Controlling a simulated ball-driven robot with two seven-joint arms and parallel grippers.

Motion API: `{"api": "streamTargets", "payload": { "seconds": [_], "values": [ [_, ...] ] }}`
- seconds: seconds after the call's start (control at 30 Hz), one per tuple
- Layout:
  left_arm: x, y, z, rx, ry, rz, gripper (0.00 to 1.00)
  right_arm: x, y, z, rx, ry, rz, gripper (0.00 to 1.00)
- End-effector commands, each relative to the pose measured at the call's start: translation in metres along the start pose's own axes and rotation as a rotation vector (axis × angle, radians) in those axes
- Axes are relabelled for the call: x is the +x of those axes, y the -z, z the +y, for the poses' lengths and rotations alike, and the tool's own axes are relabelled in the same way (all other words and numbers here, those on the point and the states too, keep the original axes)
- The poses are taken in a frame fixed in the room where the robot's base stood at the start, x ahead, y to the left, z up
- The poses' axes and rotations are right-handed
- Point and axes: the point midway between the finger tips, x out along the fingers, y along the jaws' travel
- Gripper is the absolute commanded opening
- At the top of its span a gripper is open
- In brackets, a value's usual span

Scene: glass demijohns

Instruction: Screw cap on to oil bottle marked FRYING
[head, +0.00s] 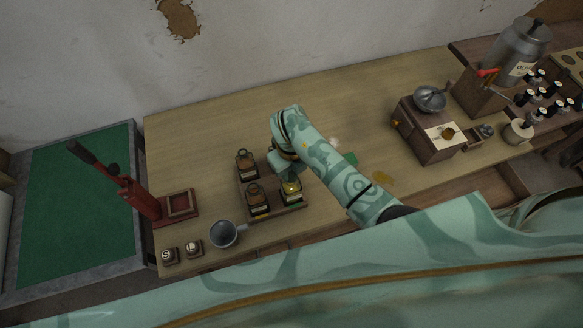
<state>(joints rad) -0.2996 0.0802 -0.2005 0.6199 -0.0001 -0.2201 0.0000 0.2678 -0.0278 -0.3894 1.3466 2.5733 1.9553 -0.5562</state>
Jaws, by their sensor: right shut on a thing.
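Several small square oil bottles stand in a dark wooden tray (291,209) at the front left of the table. One bottle (247,164) is at the back left and another bottle (257,199) at the front left, both brownish with dark tops. A third bottle (291,190), yellowish, is at the front right. The labels are too small to read, so I cannot tell which is marked FRYING. My right gripper (287,163) points down over the tray's back right, just behind the yellowish bottle. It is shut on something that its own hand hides. My left gripper is out of view.
A grey metal cup or funnel (224,233) and two small blocks marked S and L (181,254) lie at front left. A red lever press (145,200) stands on the left edge. A wooden box (428,135) stands right. The table's back middle is clear.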

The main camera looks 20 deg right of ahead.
Motion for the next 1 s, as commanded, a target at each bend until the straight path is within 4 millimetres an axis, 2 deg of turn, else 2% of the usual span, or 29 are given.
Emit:
{"api": "streamTargets", "payload": {
  "seconds": [0.53, 1.0],
  "values": [
    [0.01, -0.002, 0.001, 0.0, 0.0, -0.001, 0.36, 0.012, 0.0, 0.001, -0.001, -0.001, 0.0, 0.0],
    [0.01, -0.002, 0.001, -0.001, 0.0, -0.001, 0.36, 0.012, 0.0, 0.001, -0.001, -0.001, 0.0, 0.0]
  ]
}}
